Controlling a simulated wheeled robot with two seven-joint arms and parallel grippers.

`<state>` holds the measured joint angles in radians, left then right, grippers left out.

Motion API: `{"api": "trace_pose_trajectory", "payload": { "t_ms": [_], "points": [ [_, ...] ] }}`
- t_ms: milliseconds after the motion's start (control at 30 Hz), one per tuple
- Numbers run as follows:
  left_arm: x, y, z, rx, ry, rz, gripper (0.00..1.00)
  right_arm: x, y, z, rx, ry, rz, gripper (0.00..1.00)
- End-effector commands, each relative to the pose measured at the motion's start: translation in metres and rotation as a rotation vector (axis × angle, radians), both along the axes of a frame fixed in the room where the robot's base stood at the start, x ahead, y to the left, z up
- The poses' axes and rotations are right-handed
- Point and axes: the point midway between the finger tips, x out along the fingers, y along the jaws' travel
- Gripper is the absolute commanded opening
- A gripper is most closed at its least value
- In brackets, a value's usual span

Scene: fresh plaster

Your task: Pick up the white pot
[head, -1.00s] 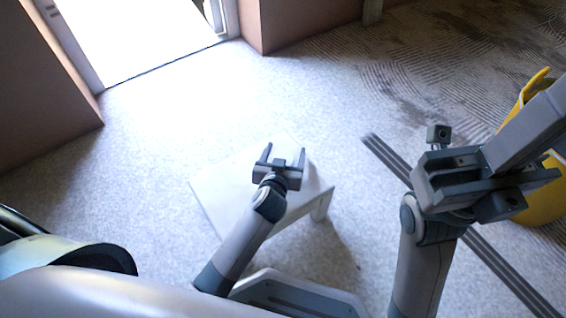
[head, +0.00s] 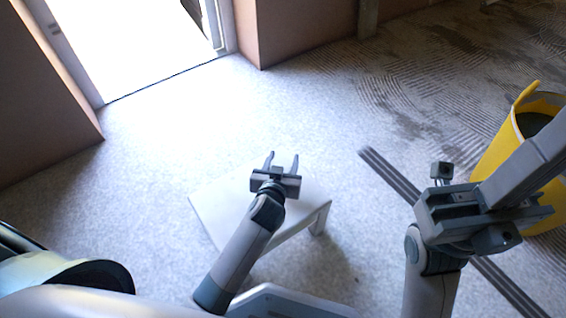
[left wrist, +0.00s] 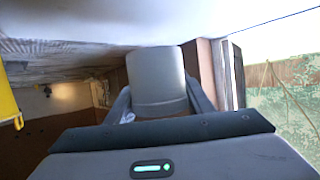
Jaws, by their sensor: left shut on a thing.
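The white pot (left wrist: 157,80) shows in the left wrist view as a smooth, pale, straight-sided shape between the two fingers of my left gripper (left wrist: 158,105). In the head view my left gripper (head: 283,162) is over the low white table (head: 220,205), its fingers shut on the pot. The pot barely stands out there against the pale table and floor. I cannot tell whether it still touches the table. My right gripper (head: 480,213) is at the right of the head view, away from the table.
A yellow bucket (head: 497,152) with dark contents stands on the right. A long grey ribbed bar (head: 390,175) passes behind my right arm. A bright doorway (head: 140,45) opens at the back left. The speckled floor between doorway and table is clear.

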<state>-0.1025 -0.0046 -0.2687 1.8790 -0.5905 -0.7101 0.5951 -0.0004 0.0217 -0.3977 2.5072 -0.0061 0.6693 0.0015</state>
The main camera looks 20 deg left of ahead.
Motion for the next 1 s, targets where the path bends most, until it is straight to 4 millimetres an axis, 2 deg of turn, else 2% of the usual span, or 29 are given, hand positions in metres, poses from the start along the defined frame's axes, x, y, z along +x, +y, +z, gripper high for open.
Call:
{"api": "trace_pose_trajectory", "payload": {
  "t_ms": [33,100,333,500,1000],
  "points": [
    [0.0,0.0,0.014,-0.002,-0.002,0.001,0.21,0.0,-0.002,0.003,-0.004,0.012,-0.008,0.0],
    [0.0,0.0,0.027,-0.003,-0.002,0.001,0.21,0.001,-0.004,0.002,-0.008,0.025,-0.019,0.0],
    [0.001,0.0,0.056,-0.002,-0.002,0.001,0.21,0.003,-0.008,-0.005,-0.019,0.061,-0.039,0.0],
    [0.001,0.0,0.062,0.0,-0.001,0.0,0.21,0.002,-0.009,-0.008,-0.022,0.067,-0.046,0.0],
    [0.001,0.0,0.062,0.0,-0.001,0.0,0.21,0.002,-0.009,-0.008,-0.022,0.066,-0.045,0.0]
  ]
}}
